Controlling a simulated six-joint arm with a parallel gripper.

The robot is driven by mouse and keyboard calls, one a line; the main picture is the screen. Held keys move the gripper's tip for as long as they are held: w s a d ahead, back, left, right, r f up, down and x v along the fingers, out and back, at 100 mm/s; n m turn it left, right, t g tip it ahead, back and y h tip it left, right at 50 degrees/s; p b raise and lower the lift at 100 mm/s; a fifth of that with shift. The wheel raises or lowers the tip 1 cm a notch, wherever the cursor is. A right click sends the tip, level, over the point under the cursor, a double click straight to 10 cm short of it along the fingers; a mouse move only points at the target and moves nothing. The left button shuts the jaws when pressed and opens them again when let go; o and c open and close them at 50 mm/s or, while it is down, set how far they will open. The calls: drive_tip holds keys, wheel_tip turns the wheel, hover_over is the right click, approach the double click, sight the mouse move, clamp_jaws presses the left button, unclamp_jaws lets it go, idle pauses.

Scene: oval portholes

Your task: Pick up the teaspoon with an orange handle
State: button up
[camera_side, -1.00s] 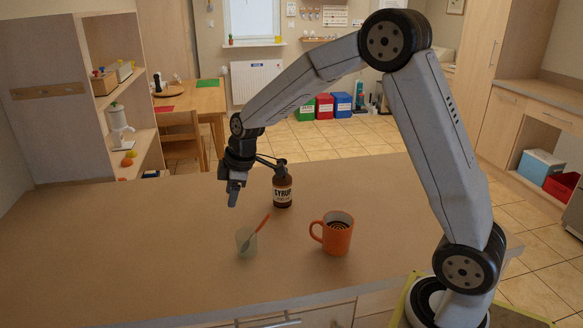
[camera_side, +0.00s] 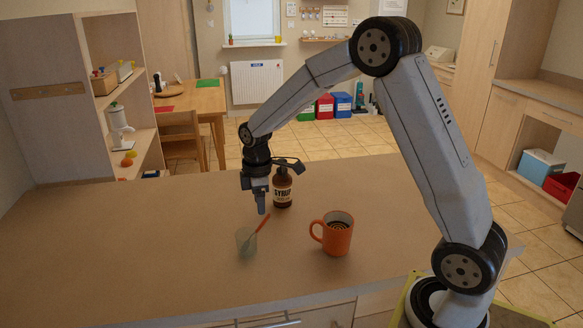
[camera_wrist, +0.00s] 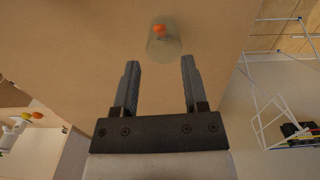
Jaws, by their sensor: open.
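The teaspoon with an orange handle (camera_side: 262,224) stands tilted in a small translucent cup (camera_side: 242,238), its handle leaning up to the right. In the wrist view the orange handle end (camera_wrist: 159,30) shows over the cup (camera_wrist: 163,48), beyond my fingertips and roughly centred between them. My gripper (camera_side: 261,207) is open and empty. In the side view it is just above the handle's upper end, pointing down. The wrist view shows its two fingers (camera_wrist: 160,62) spread apart with nothing between them. The spoon's bowl is only faintly visible through the cup.
An orange mug (camera_side: 338,240) with dark contents stands right of the cup. A brown syrup bottle (camera_side: 282,188) stands close behind and to the right of my gripper. The counter (camera_side: 130,240) is clear to the left.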

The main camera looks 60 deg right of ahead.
sight(261, 225)
drive_tip(key=shift+a+f, duration=0.1)
drive_tip(key=shift+f, duration=3.8)
clamp_jaws()
